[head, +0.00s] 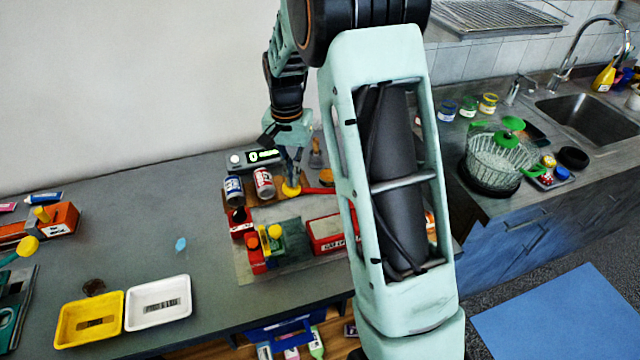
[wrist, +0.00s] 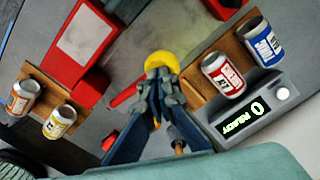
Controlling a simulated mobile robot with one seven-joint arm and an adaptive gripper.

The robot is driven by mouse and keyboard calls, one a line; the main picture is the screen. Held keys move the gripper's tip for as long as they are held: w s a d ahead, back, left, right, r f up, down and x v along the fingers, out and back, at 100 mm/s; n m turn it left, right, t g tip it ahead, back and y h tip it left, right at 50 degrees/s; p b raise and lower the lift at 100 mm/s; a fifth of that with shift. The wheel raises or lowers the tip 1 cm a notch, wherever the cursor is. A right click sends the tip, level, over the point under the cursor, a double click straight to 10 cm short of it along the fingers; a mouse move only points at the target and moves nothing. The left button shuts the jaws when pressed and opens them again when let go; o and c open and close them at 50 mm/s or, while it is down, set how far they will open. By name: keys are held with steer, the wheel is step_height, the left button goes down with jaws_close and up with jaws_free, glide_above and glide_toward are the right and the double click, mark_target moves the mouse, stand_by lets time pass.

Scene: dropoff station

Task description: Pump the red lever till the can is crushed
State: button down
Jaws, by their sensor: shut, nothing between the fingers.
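The red lever (wrist: 127,97) ends in a yellow knob (wrist: 161,62) in the wrist view. In the head view the red lever (head: 318,190) and yellow knob (head: 291,190) lie beside the cans. My gripper (wrist: 158,78) is shut and empty, its fingertips at the knob in the picture; I cannot tell if they touch it. A red can (wrist: 223,74) and a blue can (wrist: 262,42) stand upright on a wooden board, uncrushed. Orange (wrist: 22,97) and yellow (wrist: 60,120) cans stand on another board.
A display box (wrist: 255,115) reads 0 READY behind the cans. A red box with a pale label (wrist: 80,35) stands near the lever. In the head view, yellow (head: 90,320) and white (head: 158,303) trays sit at the front left. Grey counter between them and the cans is mostly clear.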

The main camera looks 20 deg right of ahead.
mark_target(291, 194)
steer(key=shift+f, duration=0.2)
stand_by(0.3)
steer(key=shift+s+a+f+b, duration=0.1)
steer(key=shift+a+f+b, duration=0.15)
steer(key=shift+f+b, duration=0.35)
steer(key=shift+a+f+b, duration=0.2)
steer(key=shift+f+b, duration=0.2)
steer(key=shift+f, duration=0.45)
steer(key=shift+f+b, duration=0.85)
steer(key=shift+f, duration=0.55)
